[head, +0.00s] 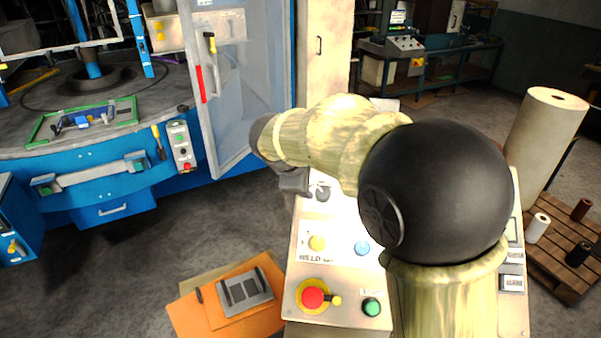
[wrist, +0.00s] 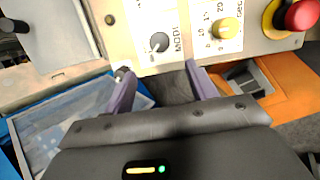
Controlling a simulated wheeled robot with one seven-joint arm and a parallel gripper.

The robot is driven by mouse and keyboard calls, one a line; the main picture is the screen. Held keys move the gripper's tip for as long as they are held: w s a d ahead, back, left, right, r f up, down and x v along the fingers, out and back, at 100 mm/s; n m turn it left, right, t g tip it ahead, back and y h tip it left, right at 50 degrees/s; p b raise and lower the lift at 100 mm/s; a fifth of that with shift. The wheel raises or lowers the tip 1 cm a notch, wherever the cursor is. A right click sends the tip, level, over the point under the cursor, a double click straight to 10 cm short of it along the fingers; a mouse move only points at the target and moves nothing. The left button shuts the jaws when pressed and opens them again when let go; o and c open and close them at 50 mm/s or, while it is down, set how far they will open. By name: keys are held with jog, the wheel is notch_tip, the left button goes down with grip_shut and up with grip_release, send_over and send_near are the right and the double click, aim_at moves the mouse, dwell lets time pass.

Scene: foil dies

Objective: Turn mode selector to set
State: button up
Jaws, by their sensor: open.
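The mode selector is a dark round knob (wrist: 159,42) on a pale panel, with a partly readable "MODE" label beside it in the wrist view. In the head view it shows as a dark knob (head: 322,193) near the panel's upper left, just right of my gripper. My gripper (wrist: 158,70) is open, its two purple fingers apart with nothing between them. In the wrist view the knob lies just beyond the fingertips, roughly centred between them, and no contact shows. The selector's position marks are too small to read. My arm hides much of the panel in the head view.
A yellow knob (head: 317,243), blue button (head: 362,248), red emergency stop (head: 313,297) and green button (head: 371,307) share the panel. A blue machine with an open clear door (head: 225,90) stands left. An orange board (head: 190,315) lies below left.

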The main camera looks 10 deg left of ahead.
jog(key=v, duration=0.5)
jog(key=shift+s+r, duration=0.1)
jog(key=s+d+f+m+g+y, duration=0.1)
jog(key=s+d+f+m+g, duration=0.1)
jog(key=s+d+f+m, duration=0.6)
jog(key=s+d+f+m+g+y, duration=0.1)
jog(key=s+d+f+m+g, duration=0.1)
jog(key=s+d+f+m, duration=0.6)
jog(key=d+f+m, duration=0.1)
jog(key=d+f, duration=0.1)
jog(key=d, duration=0.4)
jog(key=shift+s+d+f+y, duration=0.2)
jog(key=shift+s+f+y, duration=0.05)
jog(key=shift+s+y, duration=0.15)
jog(key=shift+w, duration=0.1)
dwell(0.8)
